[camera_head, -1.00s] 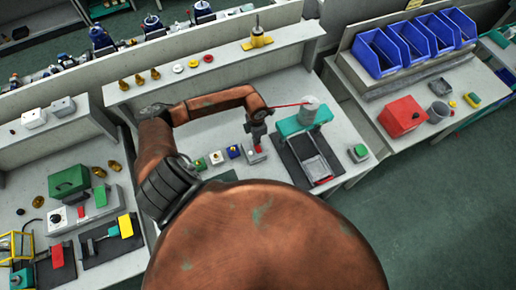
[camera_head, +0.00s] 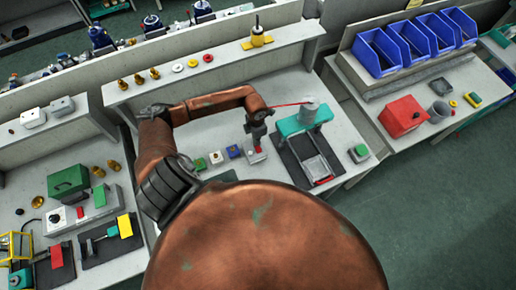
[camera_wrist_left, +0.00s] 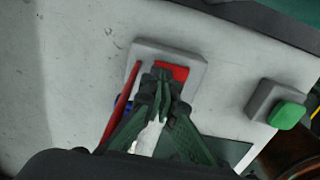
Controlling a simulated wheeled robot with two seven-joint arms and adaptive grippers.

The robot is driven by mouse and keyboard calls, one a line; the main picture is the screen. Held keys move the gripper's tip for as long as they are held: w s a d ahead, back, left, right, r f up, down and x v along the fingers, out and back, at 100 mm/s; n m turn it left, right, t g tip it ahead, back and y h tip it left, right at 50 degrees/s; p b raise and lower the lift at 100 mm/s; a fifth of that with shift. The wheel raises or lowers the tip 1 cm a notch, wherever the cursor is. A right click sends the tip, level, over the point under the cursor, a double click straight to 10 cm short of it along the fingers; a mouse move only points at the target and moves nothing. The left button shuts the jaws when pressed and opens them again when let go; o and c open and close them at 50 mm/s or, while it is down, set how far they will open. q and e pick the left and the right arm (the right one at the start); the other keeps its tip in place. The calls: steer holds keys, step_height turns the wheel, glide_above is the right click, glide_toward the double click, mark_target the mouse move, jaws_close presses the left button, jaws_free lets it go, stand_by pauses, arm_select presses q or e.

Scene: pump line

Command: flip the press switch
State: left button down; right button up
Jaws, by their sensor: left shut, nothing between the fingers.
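The press switch, a pale grey block (camera_head: 257,157) with a red rocker, sits on the bench left of the teal press (camera_head: 290,126). In the left wrist view its red rocker (camera_wrist_left: 178,72) shows beside my fingertips. My left gripper (camera_head: 257,143) points down at the switch, with its fingers shut and empty. In the wrist view the gripper (camera_wrist_left: 162,76) overlaps the switch plate and hides part of the rocker. I cannot tell whether the fingertips touch it. My right gripper is not in view.
White, blue and green buttons (camera_head: 199,164) stand in a row left of the switch. A green button (camera_head: 360,151) stands right of the press. A thin red lever (camera_head: 290,105) reaches from the press towards my left arm. A raised shelf (camera_head: 225,66) runs behind.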

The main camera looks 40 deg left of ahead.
arm_select(q)
steer(key=shift+f+b, duration=0.65)
steer(key=shift+f, duration=0.2)
steer(key=shift+r, duration=0.15)
steer(key=shift+r+p, duration=2.1)
steer(key=shift+r, duration=1.35)
steer(key=shift+d+f, duration=0.1)
